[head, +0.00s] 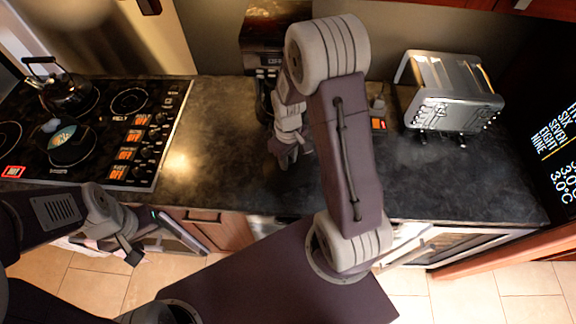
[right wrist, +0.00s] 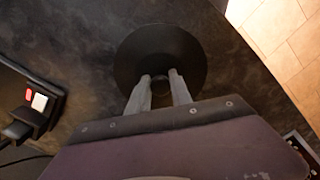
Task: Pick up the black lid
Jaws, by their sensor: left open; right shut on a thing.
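The black lid (right wrist: 160,50) is a round dark disc in the right wrist view, over the dark countertop. My right gripper (right wrist: 160,80) is shut on the knob at its middle. In the head view my right gripper (head: 287,160) points down over the counter, and I cannot make out the lid there. Whether the lid touches the counter is unclear. My left gripper (head: 145,238) is open and empty, low at the left in front of the counter.
A stove (head: 100,125) with a kettle (head: 66,92) and a pan (head: 70,145) is at the left. A coffee machine (head: 262,45) stands behind my right arm, and a silver toaster (head: 450,90) is at the right. The counter left of my right gripper is clear.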

